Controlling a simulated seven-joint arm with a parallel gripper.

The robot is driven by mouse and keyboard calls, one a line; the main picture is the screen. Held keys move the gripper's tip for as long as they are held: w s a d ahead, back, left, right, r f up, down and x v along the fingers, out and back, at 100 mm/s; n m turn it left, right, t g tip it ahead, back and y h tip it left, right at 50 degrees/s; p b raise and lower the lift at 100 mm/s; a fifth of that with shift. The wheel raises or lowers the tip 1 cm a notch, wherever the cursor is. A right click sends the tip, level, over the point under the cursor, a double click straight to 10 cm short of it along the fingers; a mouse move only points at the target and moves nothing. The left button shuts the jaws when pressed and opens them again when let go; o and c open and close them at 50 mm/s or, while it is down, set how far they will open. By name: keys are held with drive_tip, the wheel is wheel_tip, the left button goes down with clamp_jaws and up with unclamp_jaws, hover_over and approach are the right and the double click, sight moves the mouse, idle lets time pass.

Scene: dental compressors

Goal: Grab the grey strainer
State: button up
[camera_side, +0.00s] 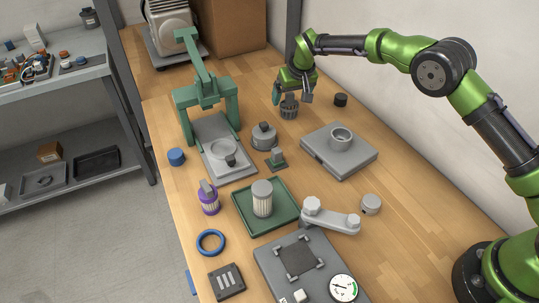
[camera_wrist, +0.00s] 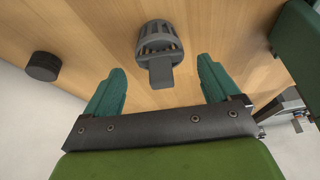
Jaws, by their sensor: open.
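The grey strainer (camera_side: 289,106) is a dark grey, ribbed, basket-like piece at the far part of the bench. In the wrist view the strainer (camera_wrist: 158,45) has slots around its body and a flat tab pointing toward my gripper. My gripper (camera_side: 292,98) is at the strainer in the side view. In the wrist view its two green fingers (camera_wrist: 162,82) are wide apart and empty, with the tab reaching toward the space between them. The main body of the strainer lies beyond the fingertips, and no contact shows.
A black round cap (camera_wrist: 43,66) lies left of the strainer in the wrist view; it also shows in the side view (camera_side: 340,100). A green press (camera_side: 207,95), a grey block with a ring (camera_side: 338,150) and a grey knobbed part (camera_side: 264,136) stand nearby. Bare wood surrounds the strainer.

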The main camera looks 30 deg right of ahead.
sight(288, 101)
drive_tip(key=shift+x, duration=1.95)
drive_tip(key=shift+w+r, duration=0.1)
drive_tip(key=c, duration=1)
